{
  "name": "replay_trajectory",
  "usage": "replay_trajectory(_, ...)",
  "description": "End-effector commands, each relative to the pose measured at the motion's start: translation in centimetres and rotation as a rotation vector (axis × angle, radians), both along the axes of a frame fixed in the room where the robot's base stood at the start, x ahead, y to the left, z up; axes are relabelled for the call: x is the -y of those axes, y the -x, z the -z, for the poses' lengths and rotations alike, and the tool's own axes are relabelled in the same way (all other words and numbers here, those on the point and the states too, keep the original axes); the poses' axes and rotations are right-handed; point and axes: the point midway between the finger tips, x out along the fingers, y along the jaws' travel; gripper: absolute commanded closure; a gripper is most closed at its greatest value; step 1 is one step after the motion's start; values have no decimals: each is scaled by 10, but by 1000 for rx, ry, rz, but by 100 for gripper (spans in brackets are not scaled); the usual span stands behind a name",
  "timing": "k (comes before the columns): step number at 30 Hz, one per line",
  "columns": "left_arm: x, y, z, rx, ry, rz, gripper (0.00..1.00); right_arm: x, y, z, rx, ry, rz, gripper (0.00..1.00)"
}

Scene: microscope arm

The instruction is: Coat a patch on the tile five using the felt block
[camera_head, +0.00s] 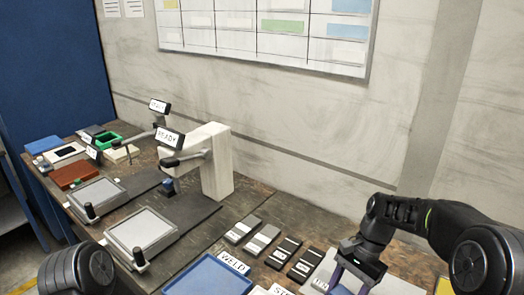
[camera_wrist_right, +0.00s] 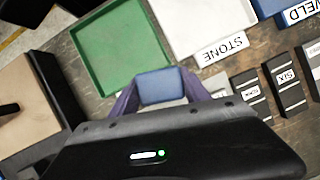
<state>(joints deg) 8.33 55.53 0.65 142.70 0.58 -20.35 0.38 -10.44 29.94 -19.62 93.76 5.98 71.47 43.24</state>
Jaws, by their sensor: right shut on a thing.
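My right gripper (camera_wrist_right: 163,98) has purple fingers shut on a blue block, likely the felt block (camera_wrist_right: 162,85), seen between the fingertips in the right wrist view. In the wrist view one tile reads SIX (camera_wrist_right: 286,91). The tile beside the fingers is partly covered (camera_wrist_right: 216,84); I cannot tell which one is tile five. The left gripper is out of view.
In the wrist view a green tray (camera_wrist_right: 80,38) and a white tray (camera_wrist_right: 190,16) labelled STONE lie beyond the fingers. A blue tray (camera_head: 185,287) labelled WELD is at the front. The microscope arm (camera_head: 216,165) labelled READY stands at left, and the wall is behind.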

Motion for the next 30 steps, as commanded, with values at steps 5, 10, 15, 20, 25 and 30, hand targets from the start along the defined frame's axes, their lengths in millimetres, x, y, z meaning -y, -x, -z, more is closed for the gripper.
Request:
replay_trajectory(5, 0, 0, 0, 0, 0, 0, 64, 0, 0, 0, 1, 0, 4, 78)
replay_trajectory(10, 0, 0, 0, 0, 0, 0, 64, 0, 0, 0, 0, 0, 2, 78)
replay_trajectory(15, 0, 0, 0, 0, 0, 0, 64, 1, 0, 1, -2, 0, -67, 78)
replay_trajectory(20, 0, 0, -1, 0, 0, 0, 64, 7, 0, 3, -1, -1, -236, 78)
replay_trajectory(25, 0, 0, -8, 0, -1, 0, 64, 53, -2, 16, -4, -1, -350, 78)
replay_trajectory(30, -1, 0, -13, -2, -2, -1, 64, 106, -9, 30, -4, -2, -445, 78)
